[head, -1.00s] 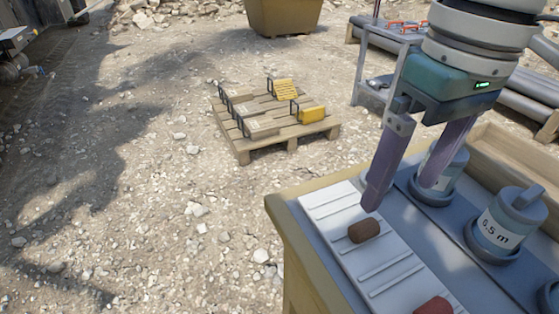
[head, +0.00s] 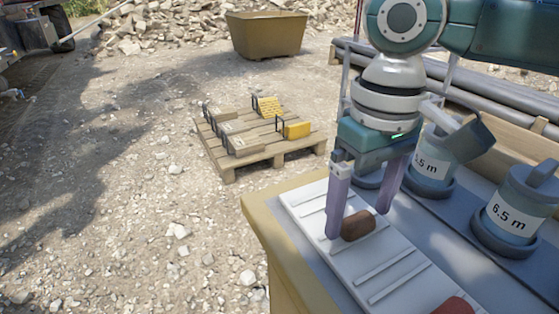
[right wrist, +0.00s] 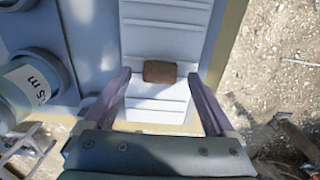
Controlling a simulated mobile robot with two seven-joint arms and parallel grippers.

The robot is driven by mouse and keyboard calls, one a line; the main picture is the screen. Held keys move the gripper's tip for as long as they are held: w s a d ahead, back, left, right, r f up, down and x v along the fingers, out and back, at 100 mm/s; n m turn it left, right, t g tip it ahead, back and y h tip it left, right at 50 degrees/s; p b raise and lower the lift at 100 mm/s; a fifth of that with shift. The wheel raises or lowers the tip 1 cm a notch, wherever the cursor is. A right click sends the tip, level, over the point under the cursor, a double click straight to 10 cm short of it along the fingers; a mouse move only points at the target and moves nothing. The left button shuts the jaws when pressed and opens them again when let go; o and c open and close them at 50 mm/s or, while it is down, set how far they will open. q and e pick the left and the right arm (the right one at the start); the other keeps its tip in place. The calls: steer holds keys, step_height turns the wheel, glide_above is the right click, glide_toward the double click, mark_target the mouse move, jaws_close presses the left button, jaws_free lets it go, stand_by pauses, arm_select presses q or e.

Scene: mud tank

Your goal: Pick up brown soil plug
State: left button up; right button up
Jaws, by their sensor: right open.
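The brown soil plug (head: 357,225) lies on a white ribbed tray (head: 378,283) on the table. In the right wrist view the plug (right wrist: 160,72) lies just beyond the fingertips, near the middle of the gap between them. My right gripper (head: 357,222) is open and points down at the plug, with one finger to each side of it. In the right wrist view its fingers (right wrist: 160,82) are spread wide with nothing between their pads. I cannot tell whether a finger touches the plug. My left gripper is not in view.
A reddish plug (head: 456,306) lies nearer on the same tray. A grey canister marked 6.5 m (head: 513,213) stands at the right. Another canister with a tilted lid (head: 430,160) stands behind the gripper.

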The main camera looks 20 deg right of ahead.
steer(key=shift+f, duration=0.4)
steer(key=shift+c, duration=0.3)
jaws_close()
